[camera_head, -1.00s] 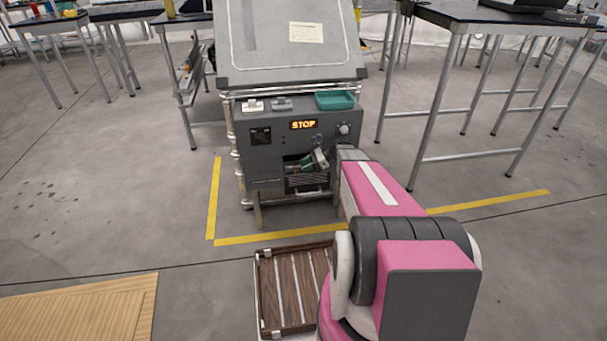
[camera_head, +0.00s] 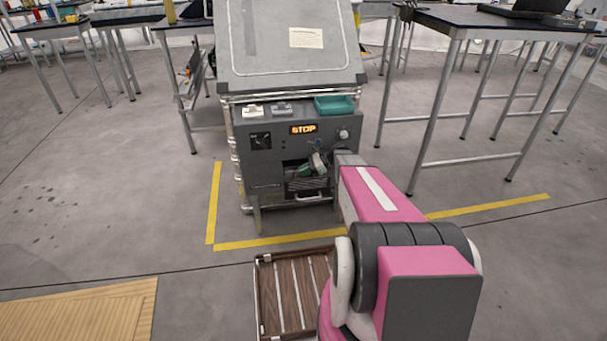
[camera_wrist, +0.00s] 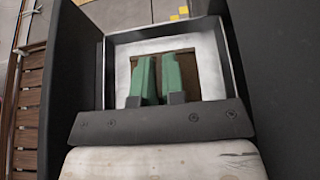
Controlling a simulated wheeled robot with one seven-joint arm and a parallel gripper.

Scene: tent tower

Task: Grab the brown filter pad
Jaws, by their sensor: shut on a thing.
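The brown filter pad (camera_wrist: 195,66) shows in the wrist view as a brown patch inside a pale square frame, partly covered by my fingers. My gripper (camera_wrist: 159,62) has two green fingers shut on the pad, with only a narrow gap between them. In the head view my gripper (camera_head: 304,170) reaches into the dark opening on the front of the grey machine (camera_head: 265,165). The pad cannot be made out in the head view.
Dark walls flank the opening in the wrist view. A teal tray (camera_head: 334,104) sits on the machine's ledge. A slatted brown crate (camera_head: 290,290) stands on the floor by my arm. Black-topped tables (camera_head: 480,18) stand right and behind. Yellow tape (camera_head: 280,240) marks the floor.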

